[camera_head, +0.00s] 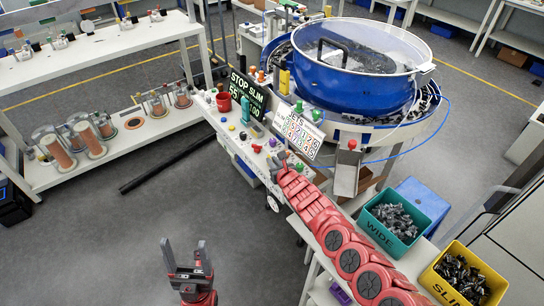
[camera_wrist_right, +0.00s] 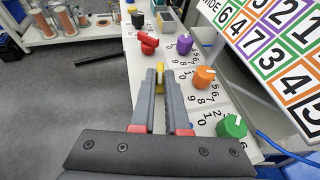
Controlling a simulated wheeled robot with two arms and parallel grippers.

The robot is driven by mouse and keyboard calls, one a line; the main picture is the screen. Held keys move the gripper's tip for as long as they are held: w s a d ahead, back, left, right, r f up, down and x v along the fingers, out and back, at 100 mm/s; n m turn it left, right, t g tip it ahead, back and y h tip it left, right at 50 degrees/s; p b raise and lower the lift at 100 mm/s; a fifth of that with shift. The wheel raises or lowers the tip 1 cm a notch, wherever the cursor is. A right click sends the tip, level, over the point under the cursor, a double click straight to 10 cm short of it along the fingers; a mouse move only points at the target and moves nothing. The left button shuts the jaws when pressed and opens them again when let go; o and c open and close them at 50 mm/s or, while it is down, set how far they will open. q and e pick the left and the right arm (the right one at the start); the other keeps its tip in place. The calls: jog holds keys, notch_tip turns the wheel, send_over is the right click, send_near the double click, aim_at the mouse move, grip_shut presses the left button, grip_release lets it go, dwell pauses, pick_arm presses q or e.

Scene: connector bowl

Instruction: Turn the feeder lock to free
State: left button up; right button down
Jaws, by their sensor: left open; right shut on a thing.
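My right gripper (camera_wrist_right: 160,72) is shut on a small yellow knob (camera_wrist_right: 160,83) on the white control panel (camera_wrist_right: 140,60). The fingers hide most of the knob, so I cannot read its setting. I cannot tell from any label that it is the feeder lock. In the head view my right gripper (camera_head: 282,166) reaches the panel's front part, with the fingertips small and partly hidden. My left gripper (camera_head: 187,262) is open and empty above the grey floor, away from the panel.
Beside the yellow knob are a red knob (camera_wrist_right: 149,42) and purple (camera_wrist_right: 185,43), orange (camera_wrist_right: 204,77) and green (camera_wrist_right: 232,126) dials. A number board (camera_head: 299,134) stands close by. The blue bowl (camera_head: 345,85) is behind; teal (camera_head: 371,228) and yellow (camera_head: 436,283) bins are at right.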

jog(key=shift+d+f+n+g+y+p, duration=0.15)
jog(key=shift+n+g+y+p, duration=0.3)
jog(key=shift+n+y, duration=0.35)
jog(key=shift+w+d+n+g+y, duration=0.1)
jog(key=shift+w+n+g+y, duration=0.05)
jog(key=shift+n+g+y, duration=0.3)
jog(key=shift+f+n+y+b, duration=0.1)
jog(key=shift+n+y+b, duration=0.2)
jog(key=shift+n+y, duration=0.05)
jog(key=n+y+b, duration=0.1)
jog(key=n+g+b, duration=0.1)
jog(key=b, duration=0.1)
jog(key=shift+w+d+f+g+y, duration=0.2)
jog(key=shift+g+y, duration=0.1)
jog(key=shift+y, duration=0.1)
jog(key=shift+d+r+n+g+y+b, duration=0.1)
jog(key=shift+r+n+g+y+b, duration=0.15)
jog(key=shift+n+g+y+b, duration=0.45)
jog(key=c, duration=0.9)
grip_release()
